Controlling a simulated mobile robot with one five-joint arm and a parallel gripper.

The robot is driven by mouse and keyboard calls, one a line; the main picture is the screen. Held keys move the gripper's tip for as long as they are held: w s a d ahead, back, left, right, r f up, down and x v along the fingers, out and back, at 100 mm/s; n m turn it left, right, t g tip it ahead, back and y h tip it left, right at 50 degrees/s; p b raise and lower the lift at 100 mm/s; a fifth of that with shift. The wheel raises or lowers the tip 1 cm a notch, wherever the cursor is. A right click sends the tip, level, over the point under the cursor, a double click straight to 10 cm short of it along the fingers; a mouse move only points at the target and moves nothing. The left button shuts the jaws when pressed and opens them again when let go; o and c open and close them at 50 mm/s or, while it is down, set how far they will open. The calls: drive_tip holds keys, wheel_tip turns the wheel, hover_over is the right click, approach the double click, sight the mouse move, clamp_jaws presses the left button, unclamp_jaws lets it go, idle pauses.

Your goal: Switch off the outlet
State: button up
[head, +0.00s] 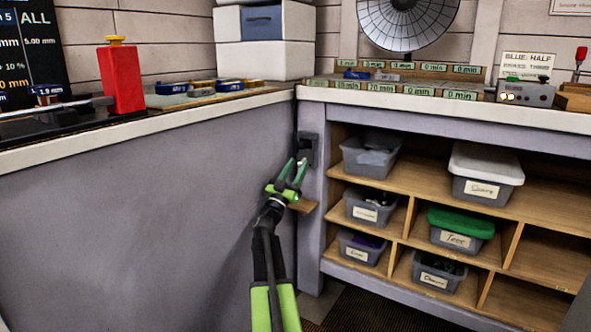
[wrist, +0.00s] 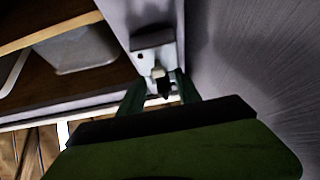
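The outlet (head: 307,148) is a dark grey box on the bench post at the inner corner, below the countertop. In the wrist view it is a grey plate (wrist: 153,55) with a small pale switch-like part (wrist: 158,76) and a dark piece at its lower end. My gripper (head: 296,164) is at the outlet, its green fingers apart and pointing at it. In the wrist view the fingers of my gripper (wrist: 160,84) stand either side of the small part. I cannot tell whether they touch it. The switch's position is too dark to tell.
Shelves (head: 420,187) with several labelled bins stand right of the post. A grey panel (head: 150,215) lies close on the left. A small wooden piece (head: 303,205) sticks out just below my gripper. The white-edged countertop (head: 430,102) is above.

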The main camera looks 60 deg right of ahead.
drive_tip(key=b+v, duration=0.1)
drive_tip(key=v, duration=0.1)
drive_tip(key=shift+a+f, duration=0.2)
drive_tip(key=shift+f, duration=0.2)
drive_tip(key=a, duration=1.1)
drive_tip(key=shift+a+r, duration=0.35)
drive_tip(key=shift+a, duration=0.05)
